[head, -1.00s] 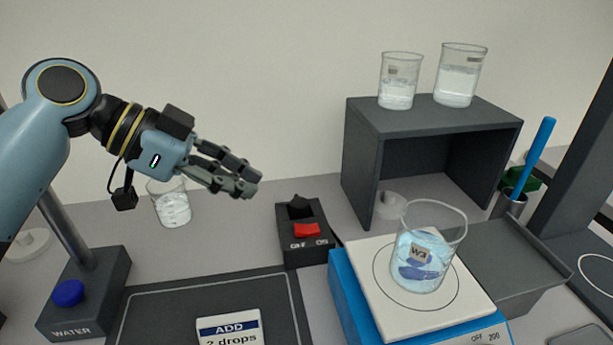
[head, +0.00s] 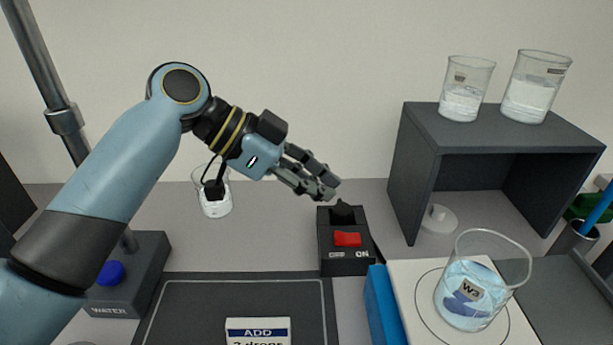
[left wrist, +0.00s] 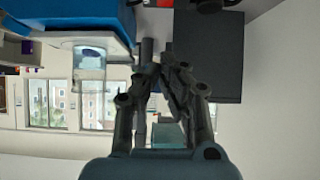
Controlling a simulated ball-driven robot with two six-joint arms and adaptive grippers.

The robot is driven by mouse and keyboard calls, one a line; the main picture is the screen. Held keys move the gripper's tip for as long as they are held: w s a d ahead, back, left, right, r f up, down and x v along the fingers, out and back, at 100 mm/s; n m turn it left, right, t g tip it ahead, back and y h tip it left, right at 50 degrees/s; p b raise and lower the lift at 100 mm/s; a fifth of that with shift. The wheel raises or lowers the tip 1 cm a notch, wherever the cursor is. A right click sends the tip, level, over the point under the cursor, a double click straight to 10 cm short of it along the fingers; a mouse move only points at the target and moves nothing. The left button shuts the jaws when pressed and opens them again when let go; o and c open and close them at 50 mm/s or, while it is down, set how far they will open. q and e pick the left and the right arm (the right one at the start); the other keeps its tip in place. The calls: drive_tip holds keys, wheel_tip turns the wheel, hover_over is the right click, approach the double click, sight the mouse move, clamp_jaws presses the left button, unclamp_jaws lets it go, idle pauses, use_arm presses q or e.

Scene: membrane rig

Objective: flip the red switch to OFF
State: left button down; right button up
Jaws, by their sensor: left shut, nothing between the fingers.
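The red switch (head: 347,239) sits on a black box (head: 346,265) marked OFF at its left and ON at its right. I cannot tell for sure which way the rocker is tipped. My left gripper (head: 334,191) is shut and empty, above and a little behind the box, apart from it. In the left wrist view the fingers (left wrist: 160,62) are closed together. My right gripper is not in view.
A hotplate (head: 405,300) bearing a beaker (head: 470,290) of blue liquid stands right of the box. A dark shelf (head: 500,130) with two beakers on top stands behind it. A dark mat (head: 200,300) with a label card (head: 258,331) lies to the left. Another beaker (head: 212,200) stands behind the mat.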

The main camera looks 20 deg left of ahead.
use_arm(q)
hover_over(339, 238)
drive_tip(key=d, duration=0.1)
drive_tip(key=f, duration=0.1)
drive_tip(key=f+p, duration=0.1)
drive_tip(key=f, duration=0.1)
drive_tip(key=shift+w+d+f, duration=0.1)
drive_tip(key=shift+w+f, duration=0.05)
drive_tip(key=shift+w, duration=0.05)
drive_tip(key=f, duration=0.1)
drive_tip(key=a+f, duration=0.2)
drive_tip(key=shift+s+f, duration=0.3)
drive_tip(key=shift+s, duration=0.05)
drive_tip(key=shift+d+f, duration=0.1)
drive_tip(key=shift+f, duration=0.1)
drive_tip(key=b, duration=0.1)
drive_tip(key=a+f+h+b, duration=0.1)
drive_tip(key=b, duration=0.1)
drive_tip(key=shift+s+t, duration=0.2)
drive_tip(key=shift+t, duration=0.1)
drive_tip(key=shift+d, duration=0.1)
drive_tip(key=shift+w+d+r, duration=0.1)
drive_tip(key=shift+d+r, duration=0.05)
drive_tip(key=shift+w+d+r, duration=0.2)
drive_tip(key=shift+w+d, duration=0.05)
drive_tip(key=shift+d, duration=0.3)
